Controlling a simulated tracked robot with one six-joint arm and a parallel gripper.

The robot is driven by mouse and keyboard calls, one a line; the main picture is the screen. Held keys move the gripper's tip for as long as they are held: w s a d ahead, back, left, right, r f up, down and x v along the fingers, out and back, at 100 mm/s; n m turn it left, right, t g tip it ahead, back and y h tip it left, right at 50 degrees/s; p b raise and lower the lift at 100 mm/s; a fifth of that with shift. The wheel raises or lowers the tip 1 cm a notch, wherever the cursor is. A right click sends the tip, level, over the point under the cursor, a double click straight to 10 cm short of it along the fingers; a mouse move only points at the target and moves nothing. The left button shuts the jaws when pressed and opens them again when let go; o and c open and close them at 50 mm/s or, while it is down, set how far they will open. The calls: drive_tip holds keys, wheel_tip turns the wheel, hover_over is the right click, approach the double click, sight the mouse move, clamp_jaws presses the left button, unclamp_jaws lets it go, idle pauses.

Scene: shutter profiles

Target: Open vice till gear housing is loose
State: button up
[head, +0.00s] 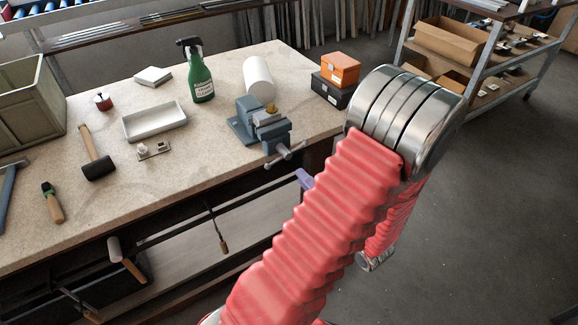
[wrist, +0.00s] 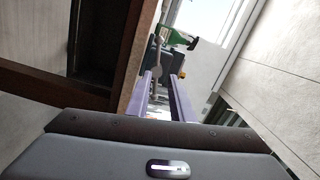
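The blue-grey vice (head: 247,128) is fixed at the front edge of the workbench in the head view. A small brass-coloured piece, seemingly the gear housing (head: 271,107), sits at its jaws; I cannot tell how tightly it is held. The vice handle (head: 284,153) sticks out past the bench edge. My gripper shows as a purple finger (head: 304,178) just right of and below the handle; my arm hides the rest. In the wrist view my gripper (wrist: 160,88) has its two purple fingers apart. A grey bar, apparently the handle, shows between them, without clear contact.
The workbench (head: 210,135) carries a green spray bottle (head: 200,75), a white roll (head: 258,78), a white tray (head: 154,121), a mallet (head: 96,158) and orange and black boxes (head: 340,68). A shelf rack (head: 480,65) stands at the back right. The floor at right is clear.

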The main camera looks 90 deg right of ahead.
drive_tip(key=w+r+n+t+y, duration=0.1)
drive_tip(key=w, duration=0.1)
drive_tip(key=w+d+r+n+t+y, duration=0.1)
drive_tip(key=w+r, duration=0.1)
drive_tip(key=w, duration=0.1)
drive_tip(key=w+d+r+n+t, duration=0.1)
drive_tip(key=w+n, duration=0.1)
drive_tip(key=shift+w+r+y, duration=0.25)
drive_tip(key=shift+w+y, duration=0.05)
drive_tip(key=shift+y, duration=0.1)
drive_tip(key=c, duration=0.5)
drive_tip(key=w+n+y, duration=0.1)
drive_tip(key=w, duration=0.1)
drive_tip(key=w+r+n+t+y, duration=0.1)
drive_tip(key=w+r+n+y, duration=0.1)
drive_tip(key=w, duration=0.1)
drive_tip(key=shift+w+a+r+n+t, duration=0.2)
drive_tip(key=shift+w+a+n+t, duration=0.1)
drive_tip(key=shift+a+t, duration=0.1)
clamp_jaws()
drive_tip(key=w+a+r+n+g+y, duration=0.3)
drive_tip(key=w+a+n+g+y, duration=0.5)
drive_tip(key=w+n+y, duration=0.25)
drive_tip(key=s+d+r+m+g+h, duration=0.2)
drive_tip(key=s+d+r+g+h, duration=0.3)
drive_tip(key=s, duration=0.8)
drive_tip(key=d+r+g, duration=0.1)
drive_tip(key=d+g, duration=0.2)
drive_tip(key=d, duration=0.2)
drive_tip(key=shift+g, duration=0.3)
